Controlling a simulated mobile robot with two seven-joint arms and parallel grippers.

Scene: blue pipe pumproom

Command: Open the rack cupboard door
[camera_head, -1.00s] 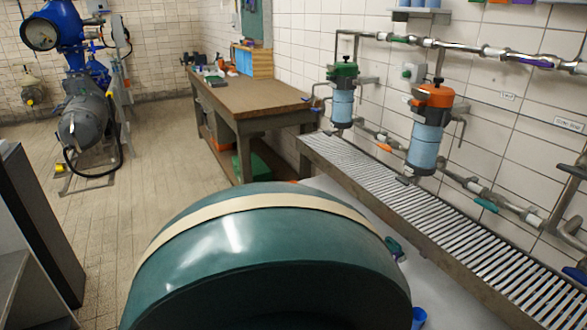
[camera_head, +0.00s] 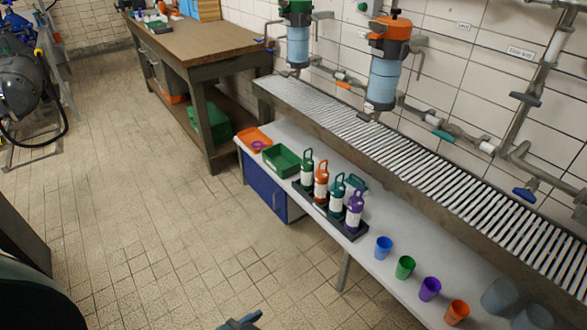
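A blue cupboard (camera_head: 265,190) sits under the long grey rack shelf along the right wall. Its blue front looks shut flat, and no handle can be made out. A small blue-grey tip (camera_head: 240,322) at the bottom edge looks like the end of my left gripper. It is well below and apart from the cupboard, with bare floor between. Most of it is cut off, so whether its fingers are open cannot be told. My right gripper is not seen.
The grey shelf (camera_head: 330,232) carries an orange tray (camera_head: 253,139), a green tray (camera_head: 281,160), several bottles in a black holder (camera_head: 347,231) and several cups. A slatted bench (camera_head: 420,165) runs behind. A wooden workbench (camera_head: 200,45) stands beyond. The tiled floor (camera_head: 160,210) before the cupboard is clear.

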